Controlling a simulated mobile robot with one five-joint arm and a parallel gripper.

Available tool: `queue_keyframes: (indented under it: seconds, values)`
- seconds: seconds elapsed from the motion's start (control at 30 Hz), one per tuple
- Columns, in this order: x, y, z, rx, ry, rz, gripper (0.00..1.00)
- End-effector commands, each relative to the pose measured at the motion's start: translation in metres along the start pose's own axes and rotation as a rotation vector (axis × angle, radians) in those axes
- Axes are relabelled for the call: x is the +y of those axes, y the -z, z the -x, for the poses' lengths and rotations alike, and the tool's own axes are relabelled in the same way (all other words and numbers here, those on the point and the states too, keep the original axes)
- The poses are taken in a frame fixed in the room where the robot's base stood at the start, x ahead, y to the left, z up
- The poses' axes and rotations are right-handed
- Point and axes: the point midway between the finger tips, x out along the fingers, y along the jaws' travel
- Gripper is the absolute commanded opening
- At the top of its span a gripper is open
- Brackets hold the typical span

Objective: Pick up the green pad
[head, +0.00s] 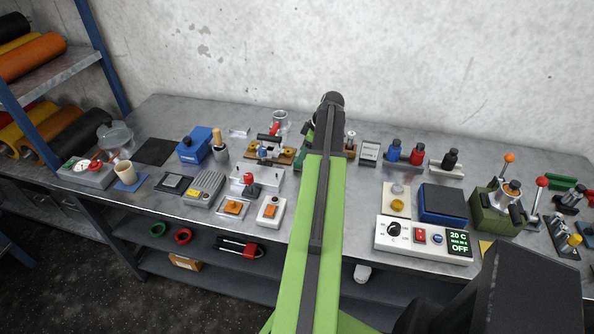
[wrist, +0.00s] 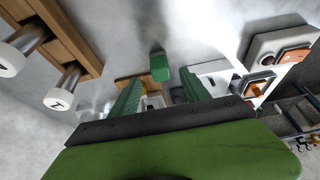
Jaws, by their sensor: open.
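A small green block with rounded edges, which appears to be the green pad (wrist: 160,68), shows in the wrist view. It lies ahead of and between my fingertips, apart from both. My gripper (wrist: 160,92) is open, with one green ridged finger on each side and nothing between them that I can see held. In the head view my own arm covers most of the gripper and the bench spot in front of it, so I cannot make out the pad there.
The grey workbench (head: 345,190) is crowded. A wooden rack with white-capped pegs (wrist: 50,60) is at the upper left of the wrist view. A white box with an orange switch (wrist: 262,88) is at its right. A blue box (head: 195,145) stands left of my arm.

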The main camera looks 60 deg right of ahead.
Motion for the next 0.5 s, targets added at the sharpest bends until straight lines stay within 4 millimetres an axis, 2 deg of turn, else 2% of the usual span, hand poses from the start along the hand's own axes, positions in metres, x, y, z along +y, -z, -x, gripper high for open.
queue_keyframes:
  seconds: [0.03, 0.2, 0.47, 0.5]
  values:
    - [-0.001, -0.003, -0.014, 0.000, 0.000, 0.001, 0.55]
    - [-0.003, -0.004, -0.044, 0.000, 0.000, 0.001, 0.55]
    - [-0.003, -0.002, -0.044, 0.000, 0.000, 0.000, 0.55]
    - [-0.003, -0.002, -0.044, 0.000, 0.000, 0.000, 0.52]
